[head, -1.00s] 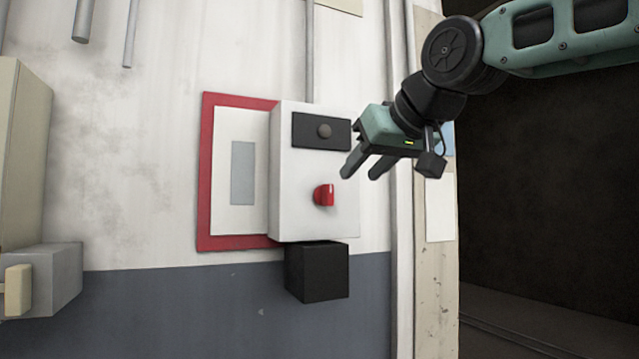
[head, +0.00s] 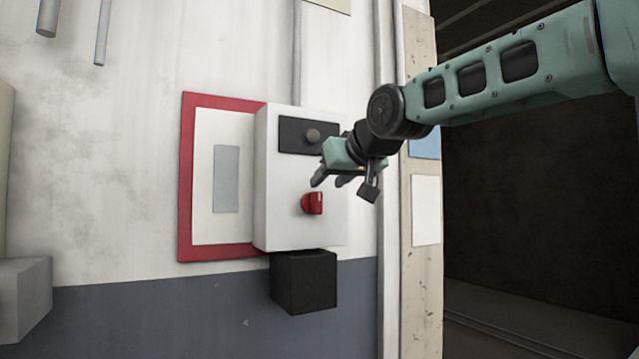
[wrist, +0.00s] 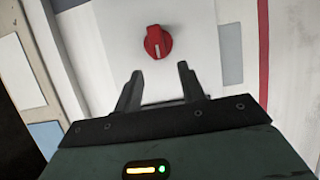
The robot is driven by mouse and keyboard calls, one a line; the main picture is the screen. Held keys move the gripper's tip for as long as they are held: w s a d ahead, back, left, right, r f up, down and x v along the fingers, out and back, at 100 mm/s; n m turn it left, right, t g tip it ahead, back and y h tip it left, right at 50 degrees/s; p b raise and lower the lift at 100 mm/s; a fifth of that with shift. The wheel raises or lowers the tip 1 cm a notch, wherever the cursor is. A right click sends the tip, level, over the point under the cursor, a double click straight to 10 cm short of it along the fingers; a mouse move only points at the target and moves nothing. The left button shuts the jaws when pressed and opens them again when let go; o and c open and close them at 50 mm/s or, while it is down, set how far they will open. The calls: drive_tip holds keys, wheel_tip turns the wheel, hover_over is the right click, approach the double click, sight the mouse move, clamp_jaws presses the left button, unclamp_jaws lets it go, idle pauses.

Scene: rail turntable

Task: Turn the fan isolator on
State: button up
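The fan isolator is a white box (head: 285,220) on the wall with a red rotary knob (head: 313,204) low on its front. In the wrist view the red knob (wrist: 158,42) lies ahead of the fingertips, with a pale mark on its face. My gripper (head: 330,183) is in front of the box, up and slightly right of the knob in the head view. In the wrist view my gripper (wrist: 160,72) has its two fingers apart with nothing between them. The knob appears beyond the fingers and apart from them.
A black panel with a round grey button (head: 312,136) is above the knob. A black box (head: 304,282) is below the isolator. A red-framed board (head: 187,180) is behind it to the left. A grey box (head: 25,295) is at lower left. A dark opening (head: 540,200) lies right.

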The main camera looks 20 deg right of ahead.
sight(315, 203)
drive_tip(key=p+x, duration=0.1)
drive_tip(key=x, duration=0.4)
drive_tip(key=shift+w, duration=0.1)
drive_tip(key=shift+f, duration=0.1)
clamp_jaws()
